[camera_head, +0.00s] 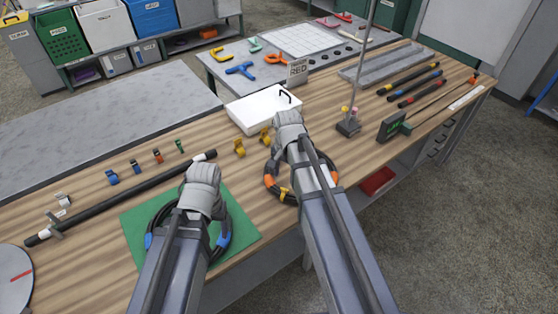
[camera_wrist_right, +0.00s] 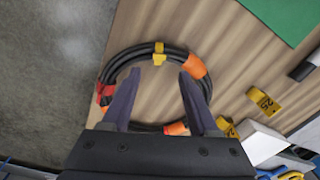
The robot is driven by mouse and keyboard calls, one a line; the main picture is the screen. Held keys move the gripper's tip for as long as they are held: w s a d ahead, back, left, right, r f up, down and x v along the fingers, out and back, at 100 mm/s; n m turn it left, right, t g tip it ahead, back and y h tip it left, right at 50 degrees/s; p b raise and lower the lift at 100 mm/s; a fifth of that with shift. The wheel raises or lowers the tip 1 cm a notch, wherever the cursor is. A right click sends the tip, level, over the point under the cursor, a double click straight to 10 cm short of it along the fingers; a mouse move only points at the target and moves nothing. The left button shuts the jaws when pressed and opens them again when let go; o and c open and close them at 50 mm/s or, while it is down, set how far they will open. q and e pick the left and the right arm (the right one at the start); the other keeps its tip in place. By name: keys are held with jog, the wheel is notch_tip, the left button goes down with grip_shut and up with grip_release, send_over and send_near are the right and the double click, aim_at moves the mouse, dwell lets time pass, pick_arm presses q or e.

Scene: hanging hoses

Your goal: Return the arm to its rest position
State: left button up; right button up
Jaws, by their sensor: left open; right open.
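My left gripper (camera_head: 203,185) is over the green mat (camera_head: 237,228), above a black coiled hose with blue bands (camera_head: 222,241); its fingers are hidden behind my wrist. My right gripper (camera_head: 288,122) is above the wooden bench by a black coiled hose with orange bands (camera_head: 270,183), which my arm partly covers. In the right wrist view, the right gripper (camera_wrist_right: 158,78) is open, its two fingers apart and empty over that coil (camera_wrist_right: 122,72). The coil lies flat and has a yellow tie (camera_wrist_right: 159,53) and a red tie (camera_wrist_right: 105,92).
A white box (camera_head: 262,110) and yellow clips (camera_head: 239,148) lie beyond the right gripper. A long black bar (camera_head: 125,195) lies left. A stand with a thin upright pole (camera_head: 348,125) is to the right. Several tools (camera_head: 420,85) lie at the bench's far right.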

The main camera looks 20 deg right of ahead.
jog(key=s+a+n+h, duration=0.1)
jog(key=s+a+n, duration=1.1)
jog(key=s+n, duration=0.1)
jog(key=shift+s+a+g, duration=0.3)
jog(key=shift+s+a, duration=0.05)
jog(key=shift+s, duration=0.2)
jog(key=shift+o, duration=0.2)
jog(key=shift+w, duration=0.1)
jog(key=w+d+m, duration=0.8)
jog(key=w, duration=0.1)
jog(key=w+d+m+y, duration=0.1)
jog(key=w+d+m, duration=0.3)
jog(key=w+m, duration=0.1)
jog(key=shift+w+d, duration=0.2)
jog(key=shift+d, duration=0.1)
pick_arm(q)
jog(key=shift+f+b, duration=1.3)
jog(key=shift+f, duration=0.05)
pick_arm(e)
jog(key=shift+s+f, duration=0.1)
jog(key=shift+f, duration=1.25)
